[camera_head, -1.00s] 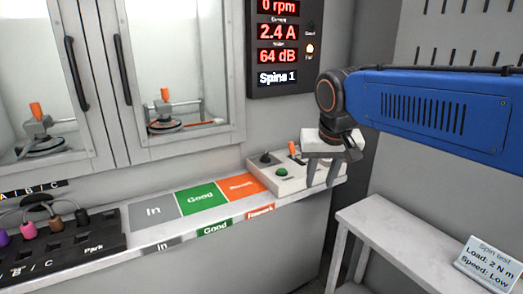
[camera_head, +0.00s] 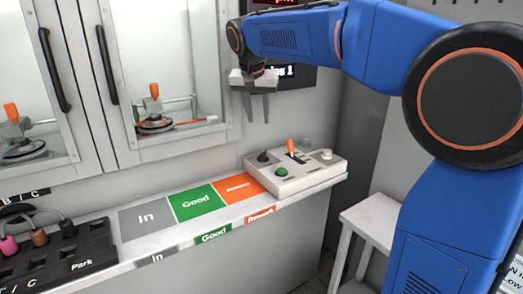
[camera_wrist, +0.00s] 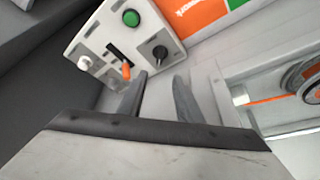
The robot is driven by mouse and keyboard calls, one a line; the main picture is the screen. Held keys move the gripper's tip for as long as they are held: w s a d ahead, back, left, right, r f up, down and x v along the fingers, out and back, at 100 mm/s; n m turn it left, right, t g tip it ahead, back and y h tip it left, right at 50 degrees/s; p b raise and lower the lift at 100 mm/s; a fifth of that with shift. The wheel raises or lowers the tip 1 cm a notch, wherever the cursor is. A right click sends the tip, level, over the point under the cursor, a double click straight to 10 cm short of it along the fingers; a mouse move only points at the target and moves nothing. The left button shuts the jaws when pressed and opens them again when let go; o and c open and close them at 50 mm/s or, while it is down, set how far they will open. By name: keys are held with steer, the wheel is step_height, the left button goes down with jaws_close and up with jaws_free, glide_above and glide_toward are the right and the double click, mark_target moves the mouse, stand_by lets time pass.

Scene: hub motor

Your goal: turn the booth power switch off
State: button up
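A pale control box (camera_head: 315,175) sits at the right end of the counter. It carries an orange-tipped lever (camera_head: 291,146) in a dark slot, a green button (camera_head: 281,172), a black knob (camera_head: 263,157) and a white knob (camera_head: 326,155). No readable label shows which is the power switch. In the wrist view the orange lever (camera_wrist: 126,71) stands at the slot end nearer my gripper. My gripper (camera_head: 257,120) hangs above and behind the box, near the wall, fingers pointing down. In the wrist view its fingers (camera_wrist: 161,78) are apart, empty, and clear of the lever.
A glazed booth (camera_head: 170,70) with dark handles is on the left. In, Good and Rework pads (camera_head: 197,203) line the counter (camera_head: 128,252). A black connector rack (camera_head: 88,245) is at lower left. A wall display (camera_head: 298,77) is behind my arm. A white bench (camera_head: 370,222) stands right.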

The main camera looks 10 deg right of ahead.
mark_target(263, 153)
steer(key=x, duration=1.6)
steer(key=shift+w+d+f, duration=0.1)
steer(key=shift+f, duration=0.15)
jaws_close()
